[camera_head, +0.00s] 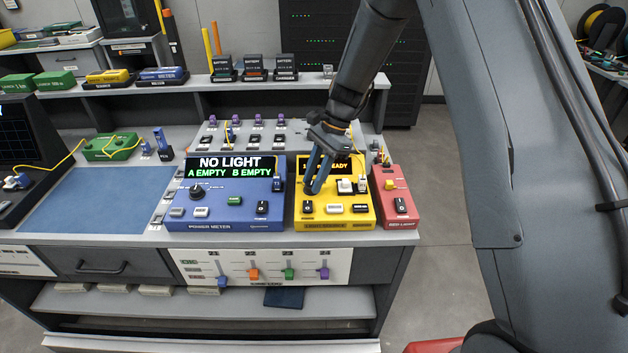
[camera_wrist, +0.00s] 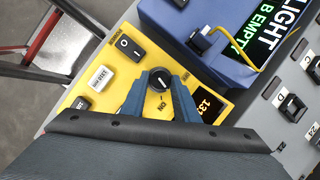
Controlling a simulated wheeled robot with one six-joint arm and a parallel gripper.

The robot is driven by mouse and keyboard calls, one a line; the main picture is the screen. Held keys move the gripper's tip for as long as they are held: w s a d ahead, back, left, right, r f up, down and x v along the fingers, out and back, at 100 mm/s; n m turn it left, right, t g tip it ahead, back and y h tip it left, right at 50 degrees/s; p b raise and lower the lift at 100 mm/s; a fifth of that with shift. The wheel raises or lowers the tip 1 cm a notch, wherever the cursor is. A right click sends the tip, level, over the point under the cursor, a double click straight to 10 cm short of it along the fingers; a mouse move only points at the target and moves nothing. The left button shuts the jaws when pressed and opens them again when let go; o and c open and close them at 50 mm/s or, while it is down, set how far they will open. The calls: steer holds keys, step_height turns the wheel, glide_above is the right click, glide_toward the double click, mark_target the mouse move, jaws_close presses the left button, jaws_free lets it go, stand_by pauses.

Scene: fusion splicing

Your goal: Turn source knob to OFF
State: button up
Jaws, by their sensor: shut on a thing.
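The yellow source box (camera_head: 340,212) stands on the bench, with a lit display partly reading "READY". Its round black source knob (camera_wrist: 160,78) shows in the wrist view, with an "ON" label just below it in the picture. My gripper (camera_head: 312,188) reaches down to the left part of the yellow box. In the wrist view its blue fingers (camera_wrist: 160,86) sit on both sides of the knob and are shut on it. The knob is hidden behind my fingers in the head view. I cannot tell clearly which label its mark points at.
The blue power meter (camera_head: 225,215) stands close at left, reading "NO LIGHT". A red box (camera_head: 394,200) stands close at right. A black rocker switch (camera_wrist: 127,45) and a white button (camera_wrist: 100,78) are on the yellow box. A yellow cable (camera_wrist: 265,61) runs nearby.

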steer(key=n, duration=0.2)
steer(key=n+g+h+b, duration=0.1)
steer(key=n+b, duration=0.1)
steer(key=n, duration=0.1)
steer(key=shift+w+a+n, duration=0.2)
steer(key=shift+w+n, duration=0.05)
steer(key=shift+n, duration=0.05)
steer(key=n+h, duration=0.1)
steer(key=n, duration=0.2)
steer(key=n+g+h+b, duration=0.1)
steer(key=n, duration=0.2)
steer(key=shift+a+h, duration=0.2)
steer(key=shift+h, duration=0.1)
steer(key=o, duration=1.1)
steer(key=shift+c, duration=0.2)
steer(key=b+v, duration=0.2)
steer(key=v, duration=0.6)
steer(key=shift+b, duration=0.3)
steer(key=shift+f, duration=0.15)
